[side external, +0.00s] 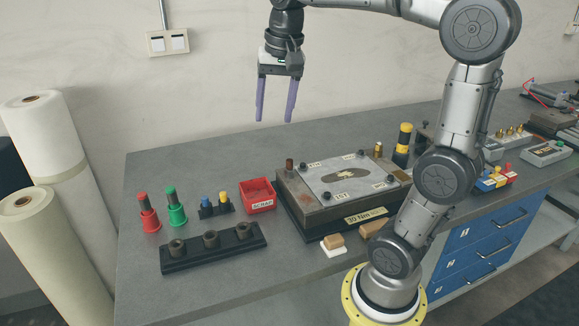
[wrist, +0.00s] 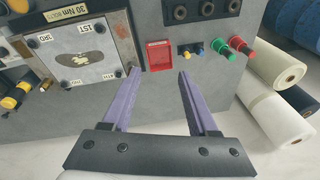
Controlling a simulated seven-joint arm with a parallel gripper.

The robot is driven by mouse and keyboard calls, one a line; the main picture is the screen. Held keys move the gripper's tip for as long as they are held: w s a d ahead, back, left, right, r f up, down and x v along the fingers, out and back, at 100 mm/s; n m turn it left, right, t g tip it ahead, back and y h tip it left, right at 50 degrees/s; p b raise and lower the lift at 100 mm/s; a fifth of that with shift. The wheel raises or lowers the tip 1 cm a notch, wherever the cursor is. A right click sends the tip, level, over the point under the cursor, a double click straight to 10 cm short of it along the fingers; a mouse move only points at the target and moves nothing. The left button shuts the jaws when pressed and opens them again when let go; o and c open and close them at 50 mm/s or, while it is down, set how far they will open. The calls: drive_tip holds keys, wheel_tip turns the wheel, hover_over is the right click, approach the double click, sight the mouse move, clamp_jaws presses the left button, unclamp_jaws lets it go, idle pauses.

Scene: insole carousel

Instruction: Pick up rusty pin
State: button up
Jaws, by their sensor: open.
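The rusty pin (side external: 289,165) is a short brown upright peg at the back left corner of the dark fixture block (side external: 296,212) in the side view. In the wrist view I cannot pick it out clearly; that block corner lies by the left fingertip. My gripper (side external: 274,120) hangs high above the bench, pointing down, well above the pin and slightly left of it in the side view. Its purple fingers are spread with nothing between them, as the wrist view also shows (wrist: 158,72).
A red scrap tray (side external: 258,195) stands left of the block. Red (side external: 148,212) and green (side external: 176,206) handled tools, small blue and yellow pieces (side external: 215,206) and a black socket rack (side external: 213,248) stand farther left. A black and yellow cylinder (side external: 402,146) stands behind right.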

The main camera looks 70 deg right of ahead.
drive_tip(key=w+d+f+m+g, duration=0.1)
drive_tip(key=w+d+f+m, duration=0.15)
drive_tip(key=d, duration=0.55)
drive_tip(key=m+g, duration=0.1)
drive_tip(key=m, duration=0.1)
hover_over(289, 160)
wheel_tip(289, 160, down, 4)
drive_tip(key=shift+y, duration=0.4)
wheel_tip(289, 160, down, 8)
drive_tip(key=shift+w, duration=0.1)
drive_tip(key=shift+d+f, duration=0.1)
drive_tip(key=shift+f, duration=2.55)
clamp_jaws()
